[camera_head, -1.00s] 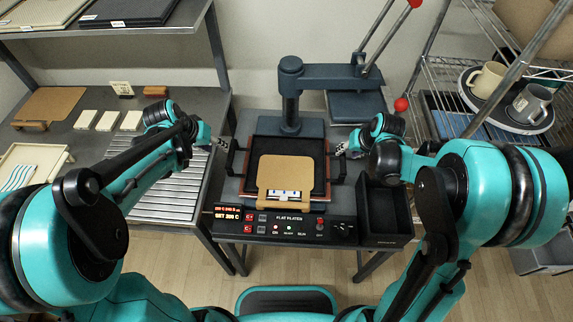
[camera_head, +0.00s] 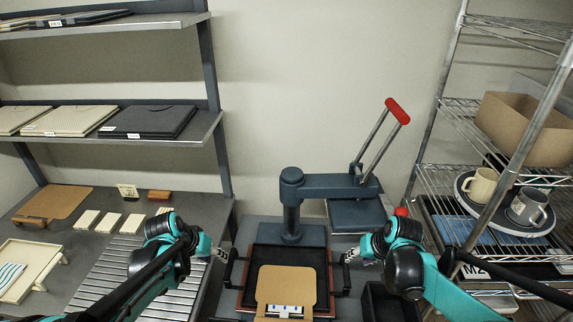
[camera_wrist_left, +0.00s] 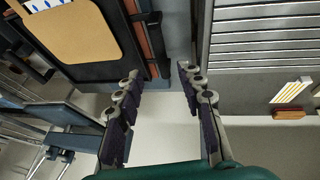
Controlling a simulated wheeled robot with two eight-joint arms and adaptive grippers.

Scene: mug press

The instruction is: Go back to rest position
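A dark tray (camera_head: 318,258) with a black handle on each side lies at the base of the press (camera_head: 292,205). A tan board (camera_head: 272,287) lies on it, with a white and blue patterned piece at its front edge. My left gripper (camera_head: 223,256) is just outside the tray's left handle (camera_head: 231,270). In the left wrist view my left gripper (camera_wrist_left: 160,78) is open and empty, with the handle (camera_wrist_left: 151,18) beyond its fingertips. My right gripper (camera_head: 349,257) is beside the tray's right handle (camera_head: 344,280). Its finger opening is too small to judge.
The press lever has a red grip (camera_head: 397,110). A black bin (camera_head: 386,303) stands right of the tray. A wire rack at right holds a cream mug (camera_head: 481,184) and a grey mug (camera_head: 527,207) on a dark tray. Slatted metal (camera_head: 108,280) and cream blocks lie at left.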

